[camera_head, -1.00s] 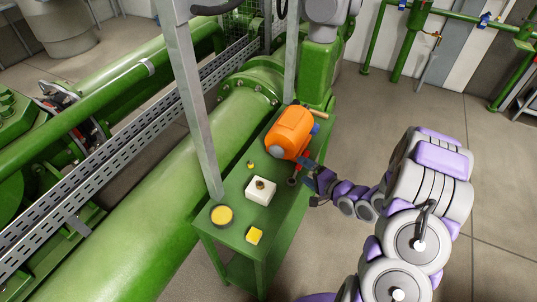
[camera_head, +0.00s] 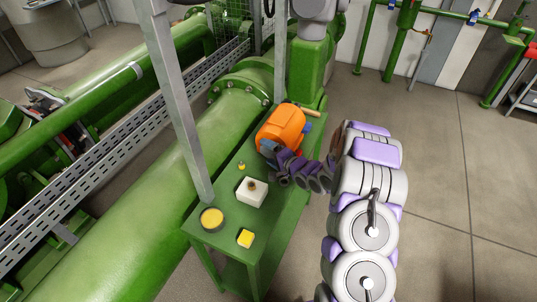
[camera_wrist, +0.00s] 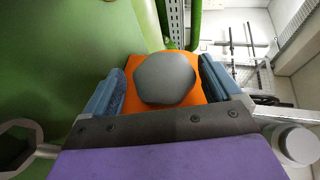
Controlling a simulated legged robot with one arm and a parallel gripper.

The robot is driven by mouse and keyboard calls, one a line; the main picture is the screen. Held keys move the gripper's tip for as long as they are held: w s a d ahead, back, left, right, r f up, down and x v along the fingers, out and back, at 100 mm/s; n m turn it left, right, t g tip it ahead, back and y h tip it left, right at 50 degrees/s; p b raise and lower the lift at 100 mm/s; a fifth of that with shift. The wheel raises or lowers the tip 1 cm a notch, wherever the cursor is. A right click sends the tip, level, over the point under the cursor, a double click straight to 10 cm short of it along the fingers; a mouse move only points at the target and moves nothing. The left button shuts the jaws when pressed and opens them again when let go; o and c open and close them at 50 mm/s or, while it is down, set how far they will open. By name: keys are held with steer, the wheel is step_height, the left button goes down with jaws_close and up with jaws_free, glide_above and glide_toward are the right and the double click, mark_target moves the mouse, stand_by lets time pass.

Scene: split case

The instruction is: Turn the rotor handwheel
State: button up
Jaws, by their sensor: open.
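The handwheel is a grey, rounded hexagonal knob (camera_wrist: 166,78) on the near end of the orange casing (camera_wrist: 136,98). The casing (camera_head: 284,126) lies on the green table in the head view, where my gripper and wrist largely hide the knob. My gripper (camera_head: 267,153) is at the casing's near end. In the wrist view its two blue-grey fingers (camera_wrist: 163,88) stand apart, one on each side of the knob, with the knob between them. Gaps show on both sides, so the fingers do not look closed on it.
A grey post (camera_head: 176,100) and large green pipe (camera_head: 150,215) stand left. Open floor lies right.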

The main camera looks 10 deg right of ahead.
steer(key=shift+w+a, duration=0.2)
steer(key=shift+w, duration=0.05)
steer(key=shift+w+a, duration=0.1)
steer(key=shift+a, duration=0.4)
steer(key=shift+c, duration=0.2)
steer(key=shift+d, duration=0.3)
steer(key=c, duration=0.5)
steer(key=shift+f, duration=0.1)
steer(key=c, duration=0.4)
